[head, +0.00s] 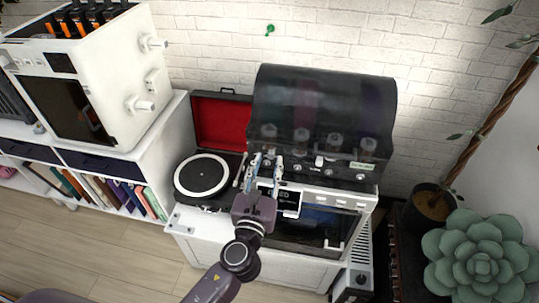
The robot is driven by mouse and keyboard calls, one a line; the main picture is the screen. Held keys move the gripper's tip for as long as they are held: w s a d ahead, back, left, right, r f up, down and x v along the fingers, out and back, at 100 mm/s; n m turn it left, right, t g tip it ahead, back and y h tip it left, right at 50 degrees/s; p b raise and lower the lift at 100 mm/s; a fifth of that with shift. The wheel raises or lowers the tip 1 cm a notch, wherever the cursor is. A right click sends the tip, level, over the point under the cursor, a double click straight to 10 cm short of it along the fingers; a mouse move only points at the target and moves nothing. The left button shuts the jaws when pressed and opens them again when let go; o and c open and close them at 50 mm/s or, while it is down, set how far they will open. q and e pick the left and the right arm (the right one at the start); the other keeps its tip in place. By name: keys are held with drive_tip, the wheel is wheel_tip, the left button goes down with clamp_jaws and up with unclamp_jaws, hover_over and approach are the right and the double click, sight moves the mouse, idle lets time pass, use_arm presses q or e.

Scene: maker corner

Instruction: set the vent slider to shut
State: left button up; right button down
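A white boxy machine (345,194) with a smoky see-through hood (325,95) stands against the brick wall. Its upper front strip carries several small knobs, a white tab (319,161) and a pale green label (362,166). Another white tab (332,244) shows low on its dark front window. I cannot tell for sure which part is the vent slider, and no shut marking is readable. My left gripper (265,163) is in front of the machine's left part, its two fingers apart with nothing seen between them. It partly covers the small display (285,199). My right gripper is out of view.
A record player (202,175) with a red-lined open lid (221,122) stands just left of the machine. A white printer-like box (110,60) sits on a bookshelf at the left. A succulent (480,255) and a brown pot (432,203) stand at the right.

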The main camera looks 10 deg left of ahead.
sight(271, 155)
use_arm(q)
drive_tip(key=shift+w, duration=1.15)
drive_tip(key=c, duration=0.8)
clamp_jaws()
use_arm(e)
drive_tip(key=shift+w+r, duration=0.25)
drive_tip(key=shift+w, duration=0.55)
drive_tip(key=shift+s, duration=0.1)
